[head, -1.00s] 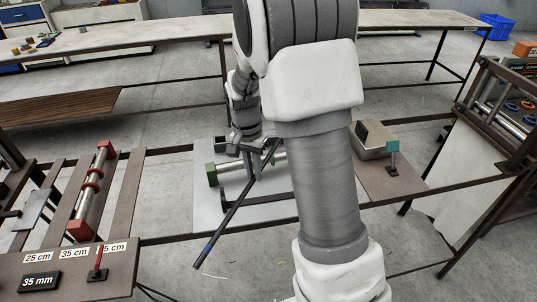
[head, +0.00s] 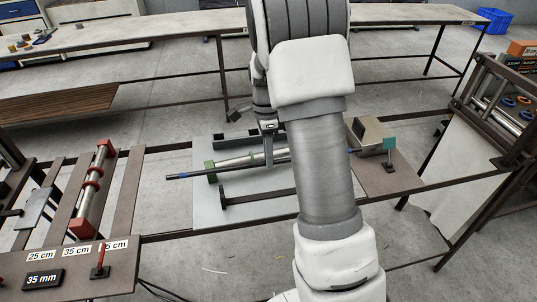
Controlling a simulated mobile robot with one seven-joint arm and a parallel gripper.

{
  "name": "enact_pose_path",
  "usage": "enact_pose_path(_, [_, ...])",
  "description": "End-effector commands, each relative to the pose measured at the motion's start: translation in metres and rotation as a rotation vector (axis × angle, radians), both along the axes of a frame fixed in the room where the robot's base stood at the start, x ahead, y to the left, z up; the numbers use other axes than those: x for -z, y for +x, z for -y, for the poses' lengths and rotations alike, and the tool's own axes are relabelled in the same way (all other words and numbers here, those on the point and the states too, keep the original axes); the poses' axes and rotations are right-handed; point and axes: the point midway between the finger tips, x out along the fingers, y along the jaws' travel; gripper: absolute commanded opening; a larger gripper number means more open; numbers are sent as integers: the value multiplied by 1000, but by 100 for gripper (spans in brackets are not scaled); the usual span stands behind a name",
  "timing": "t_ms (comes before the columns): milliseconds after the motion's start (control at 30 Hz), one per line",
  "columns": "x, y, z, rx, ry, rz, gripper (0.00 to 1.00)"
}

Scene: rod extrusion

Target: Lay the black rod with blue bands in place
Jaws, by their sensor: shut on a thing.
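The black rod with blue bands (head: 195,174) lies nearly level in the picture above the grey plate, with its left end sticking out past the plate's left edge. A blue band shows near that end, and a bit of blue shows at the right by my arm. My gripper (head: 269,160) is shut on the rod near its middle, pointing down. The rod crosses in front of a silver roller with green ends (head: 236,159). My arm hides part of the rod's right side. I cannot tell whether the rod touches anything below.
The grey plate (head: 207,208) carries dark bars (head: 250,198) in front of and behind the roller. A metal box (head: 369,134) and a teal-topped post (head: 390,150) stand at the right. A red-ended roller (head: 97,187) and size labels are at the left.

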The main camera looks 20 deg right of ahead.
Motion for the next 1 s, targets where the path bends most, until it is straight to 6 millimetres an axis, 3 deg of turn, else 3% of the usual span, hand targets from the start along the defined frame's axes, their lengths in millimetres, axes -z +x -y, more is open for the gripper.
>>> enact_pose_path(267, [13, 0, -1, 0, -1, -2, 0])
enact_pose_path(1000, [82, 0, -1, -1, -1, -2, 0])
